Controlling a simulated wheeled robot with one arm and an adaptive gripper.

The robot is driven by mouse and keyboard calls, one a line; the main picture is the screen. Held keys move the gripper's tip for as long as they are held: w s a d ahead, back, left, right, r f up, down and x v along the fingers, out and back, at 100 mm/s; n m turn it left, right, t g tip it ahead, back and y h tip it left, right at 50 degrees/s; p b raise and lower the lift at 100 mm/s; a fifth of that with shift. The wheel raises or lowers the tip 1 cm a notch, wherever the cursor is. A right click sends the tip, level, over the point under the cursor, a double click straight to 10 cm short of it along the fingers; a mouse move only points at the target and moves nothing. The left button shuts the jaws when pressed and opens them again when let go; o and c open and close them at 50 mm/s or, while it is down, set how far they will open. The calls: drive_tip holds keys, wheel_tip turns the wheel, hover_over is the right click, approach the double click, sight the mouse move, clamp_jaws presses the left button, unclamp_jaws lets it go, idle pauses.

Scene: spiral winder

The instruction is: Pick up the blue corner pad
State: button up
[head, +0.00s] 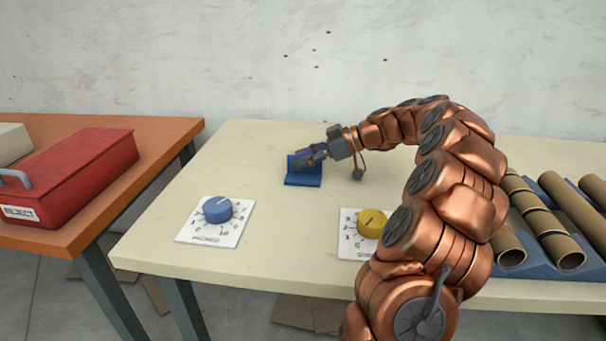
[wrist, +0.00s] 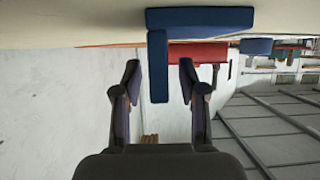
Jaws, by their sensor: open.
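The blue corner pad (head: 304,179) sits on the cream table, left of its middle in the head view. In the wrist view it shows as an L shape, with a wide bar (wrist: 200,20) and a narrow upright flange (wrist: 158,66). My gripper (head: 312,158) is at the pad, reaching in from the right, and partly hides it. In the wrist view its two fingers (wrist: 160,80) are apart, one on each side of the flange, with a visible gap on both sides.
The table (head: 262,224) holds a blue dial (head: 217,209) and a yellow dial (head: 371,223) in front of the pad. Brown tubes (head: 540,222) lie in a blue rack at right. A red reject box (head: 70,172) stands on the orange table at left.

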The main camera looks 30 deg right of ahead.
clamp_jaws()
drive_tip(key=shift+r, duration=0.15)
idle(0.4)
